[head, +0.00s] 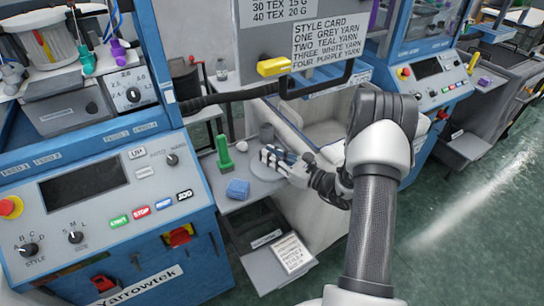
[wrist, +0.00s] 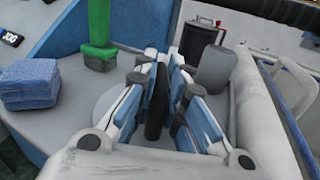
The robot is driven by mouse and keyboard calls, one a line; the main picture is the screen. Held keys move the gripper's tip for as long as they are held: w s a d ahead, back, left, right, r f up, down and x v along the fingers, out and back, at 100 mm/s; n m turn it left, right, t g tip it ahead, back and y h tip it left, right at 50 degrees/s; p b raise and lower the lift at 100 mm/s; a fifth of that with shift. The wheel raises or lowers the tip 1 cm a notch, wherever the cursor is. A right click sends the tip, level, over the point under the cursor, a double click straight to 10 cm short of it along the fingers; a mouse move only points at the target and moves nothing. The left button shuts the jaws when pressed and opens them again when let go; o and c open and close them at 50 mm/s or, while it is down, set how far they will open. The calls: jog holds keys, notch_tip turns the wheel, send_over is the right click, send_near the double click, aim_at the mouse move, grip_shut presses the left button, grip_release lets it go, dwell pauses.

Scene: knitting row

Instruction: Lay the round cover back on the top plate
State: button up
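My gripper (wrist: 164,58) is low over the grey top plate (head: 221,193), and it also shows in the head view (head: 268,157). A pale grey round disc (wrist: 108,104), which looks like the round cover, lies flat under the fingers and is partly hidden by them. It shows beside the gripper in the head view (head: 262,171). A dark upright piece (wrist: 157,105), perhaps the cover's handle, stands between the two fingers. The fingers look apart with a narrow gap around it. Contact is hard to see.
A green post (head: 223,153) and a blue folded cloth (head: 238,189) are left of the gripper. A grey cylinder (wrist: 215,69) stands close behind the right finger. The blue control cabinet (head: 110,200) and a pale machine body flank the plate.

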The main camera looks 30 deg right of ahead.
jog(key=o, duration=0.4)
